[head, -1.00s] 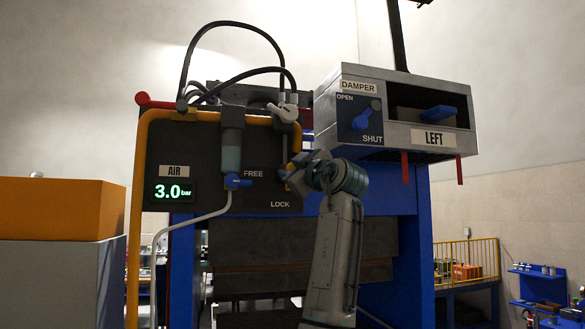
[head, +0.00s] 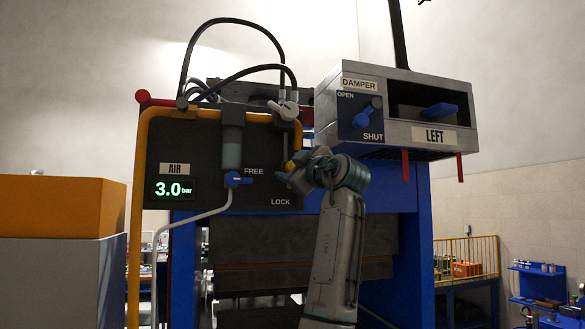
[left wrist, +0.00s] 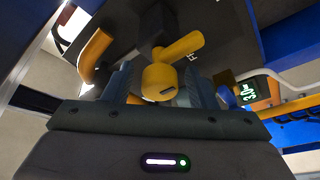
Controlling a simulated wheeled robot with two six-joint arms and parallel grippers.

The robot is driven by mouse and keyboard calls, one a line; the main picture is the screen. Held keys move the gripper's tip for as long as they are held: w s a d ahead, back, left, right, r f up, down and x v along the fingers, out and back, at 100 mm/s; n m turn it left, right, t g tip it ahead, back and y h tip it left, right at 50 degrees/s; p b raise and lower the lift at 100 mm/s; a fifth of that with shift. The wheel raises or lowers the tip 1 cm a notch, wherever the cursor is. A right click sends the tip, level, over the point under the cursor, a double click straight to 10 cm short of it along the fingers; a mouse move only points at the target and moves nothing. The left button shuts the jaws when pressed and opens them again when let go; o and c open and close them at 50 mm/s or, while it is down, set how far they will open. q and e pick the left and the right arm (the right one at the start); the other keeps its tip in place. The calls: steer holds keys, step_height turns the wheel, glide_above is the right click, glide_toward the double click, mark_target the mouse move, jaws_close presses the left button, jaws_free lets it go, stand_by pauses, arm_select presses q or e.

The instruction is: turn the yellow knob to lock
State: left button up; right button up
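The yellow knob (head: 290,167) is on the dark panel, near the FREE (head: 254,172) and LOCK (head: 281,202) labels. In the head view my left gripper (head: 296,174) is at the knob and hides most of it, so its pointing direction is unclear there. In the left wrist view the knob (left wrist: 160,82) lies between the two fingers of my left gripper (left wrist: 162,88), its lever arm pointing up and right. The fingers stand on either side with small gaps showing, so the gripper looks open around it. My right gripper is not in view.
A blue valve handle (head: 236,180) and an air display (head: 174,189) reading 3.0 bar are left on the same panel. A white-handled valve (head: 284,109) with black hoses is above the knob. The damper box (head: 400,110) overhangs at upper right. A yellow pipe (head: 137,220) frames the panel.

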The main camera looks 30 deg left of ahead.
arm_select(q)
steer(key=b+v, duration=0.5)
steer(key=v, duration=0.6)
steer(key=shift+b, duration=0.4)
steer(key=shift+a, duration=0.1)
